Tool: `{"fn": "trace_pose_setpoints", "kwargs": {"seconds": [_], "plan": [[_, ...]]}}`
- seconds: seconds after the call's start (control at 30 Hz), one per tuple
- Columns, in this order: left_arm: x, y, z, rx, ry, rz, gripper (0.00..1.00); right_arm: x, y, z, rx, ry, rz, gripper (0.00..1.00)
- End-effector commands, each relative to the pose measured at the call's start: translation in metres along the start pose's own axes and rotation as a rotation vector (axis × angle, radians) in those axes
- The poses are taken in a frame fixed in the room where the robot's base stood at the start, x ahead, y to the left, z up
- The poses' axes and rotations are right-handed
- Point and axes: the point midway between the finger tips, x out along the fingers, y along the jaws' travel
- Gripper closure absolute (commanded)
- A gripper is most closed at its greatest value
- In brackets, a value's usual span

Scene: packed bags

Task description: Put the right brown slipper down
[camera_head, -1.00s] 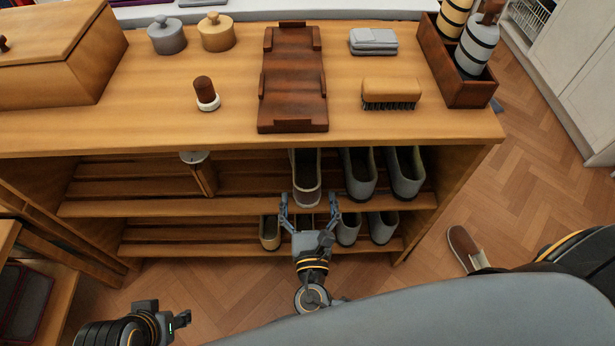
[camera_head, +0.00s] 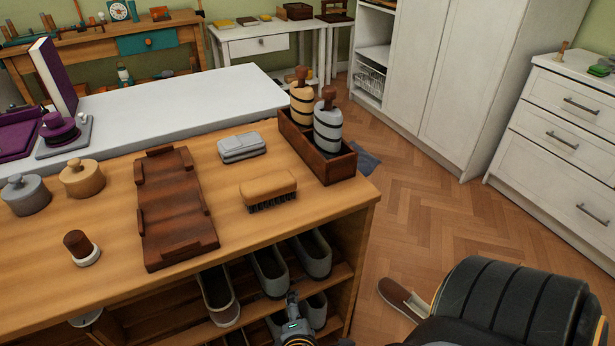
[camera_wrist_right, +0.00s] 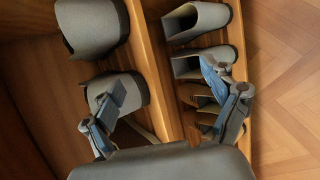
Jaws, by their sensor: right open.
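A brownish slipper with a pale rim (camera_head: 219,295) stands on the upper shelf of the wooden shoe rack, left of the grey shoes. Another brown slipper (camera_head: 398,298) with a pale inside lies on the floor right of the rack. My right gripper shows only partly at the bottom edge of the head view (camera_head: 293,325), in front of the shelves. In the right wrist view its two fingers are spread wide (camera_wrist_right: 165,108), with no slipper clearly held between them. The left finger overlaps a grey shoe (camera_wrist_right: 117,95). My left gripper is out of view.
Grey shoes (camera_head: 270,270) stand on the upper shelf, with more on the lower shelf (camera_wrist_right: 203,62). The rack top (camera_head: 110,225) holds a brush (camera_head: 268,188), a dark wooden tray (camera_head: 174,205) and a bottle box (camera_head: 345,166). The floor on the right is mostly clear.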

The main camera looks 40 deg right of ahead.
Motion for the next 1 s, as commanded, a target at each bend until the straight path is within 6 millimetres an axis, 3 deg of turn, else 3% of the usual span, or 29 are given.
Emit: {"fn": "trace_pose_setpoints", "kwargs": {"seconds": [0.2,0.4,0.6,1.0], "plan": [[0.000,0.000,0.000,0.000,0.000,0.000,0.60,-0.025,-0.029,0.013,0.600,0.067,-0.376,0.14],[0.000,0.000,0.000,0.000,0.000,0.000,0.60,-0.064,-0.036,0.007,0.940,0.101,-0.643,0.14],[0.000,0.000,0.000,0.000,0.000,0.000,0.60,-0.082,-0.037,0.003,1.045,0.110,-0.745,0.14],[0.000,0.000,0.000,0.000,0.000,0.000,0.60,-0.082,-0.037,0.003,1.046,0.111,-0.748,0.14]]}}
